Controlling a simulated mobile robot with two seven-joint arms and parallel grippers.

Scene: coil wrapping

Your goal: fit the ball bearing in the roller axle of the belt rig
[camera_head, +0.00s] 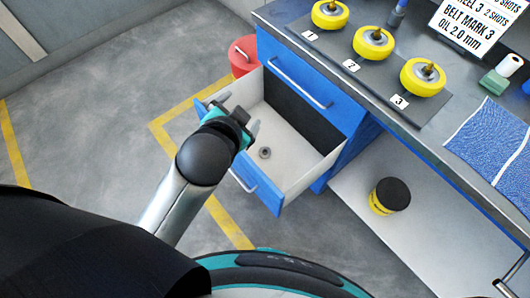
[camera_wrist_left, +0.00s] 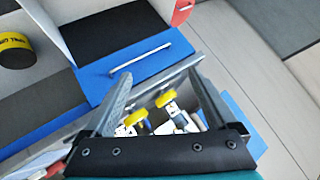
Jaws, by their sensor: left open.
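A small grey ring-shaped part (camera_head: 264,152), which looks like the ball bearing, lies on the floor of the open drawer (camera_head: 310,178) in the head view. My left gripper (camera_head: 238,113) is open over the left side of the drawer, up and left of the ring and apart from it. In the left wrist view the two fingers of my left gripper (camera_wrist_left: 158,82) stand wide apart with nothing held between them. I cannot make out the bearing in that view. No belt rig or roller axle can be made out. My right gripper is not in view.
Three yellow wheels (camera_head: 372,43) stand on a dark numbered mat on the workbench. A blue cloth (camera_head: 490,140) and a text sign (camera_head: 470,25) are on the bench too. A black-and-yellow can (camera_head: 390,195) stands on the lower shelf. A red can (camera_head: 243,55) stands behind the drawer.

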